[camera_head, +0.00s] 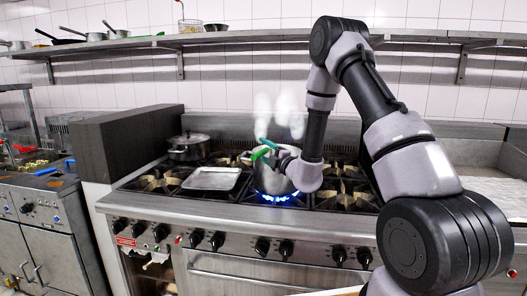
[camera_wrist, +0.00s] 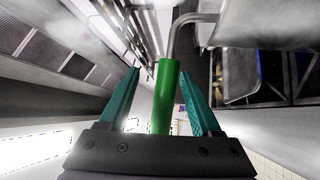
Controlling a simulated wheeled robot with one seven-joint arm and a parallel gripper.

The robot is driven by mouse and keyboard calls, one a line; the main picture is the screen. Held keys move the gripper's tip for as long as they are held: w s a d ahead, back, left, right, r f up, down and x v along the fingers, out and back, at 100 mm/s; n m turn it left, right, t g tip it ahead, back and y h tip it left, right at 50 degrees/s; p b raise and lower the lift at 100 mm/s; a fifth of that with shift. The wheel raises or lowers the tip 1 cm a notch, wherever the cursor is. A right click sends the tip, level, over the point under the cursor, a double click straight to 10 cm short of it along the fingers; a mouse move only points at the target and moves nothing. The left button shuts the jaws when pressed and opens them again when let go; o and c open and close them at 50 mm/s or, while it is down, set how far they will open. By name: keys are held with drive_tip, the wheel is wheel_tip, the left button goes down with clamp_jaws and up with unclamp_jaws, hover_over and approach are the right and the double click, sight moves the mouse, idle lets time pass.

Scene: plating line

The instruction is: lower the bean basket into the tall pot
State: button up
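The tall pot (camera_head: 272,180) is a steel pot on a lit burner, with blue flames under it and steam above. My gripper (camera_head: 266,148) is at its upper rim and hides part of it. In the wrist view, the teal fingers of my gripper (camera_wrist: 160,72) stand apart on either side of a green handle (camera_wrist: 165,100), with a visible gap on the left. A bent metal rod (camera_wrist: 183,28) runs from the handle toward a steel wall at upper right. The basket's body at this handle is hidden, so I cannot tell whether it is inside the pot.
A flat metal tray (camera_head: 212,179) lies on the burners left of the pot. A lidded pot (camera_head: 188,147) stands behind it. A fryer unit (camera_head: 40,215) stands at left.

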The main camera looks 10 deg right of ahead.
drive_tip(key=shift+s+f, duration=0.1)
drive_tip(key=v, duration=1)
drive_tip(key=shift+s+d, duration=0.2)
drive_tip(key=shift+s, duration=0.05)
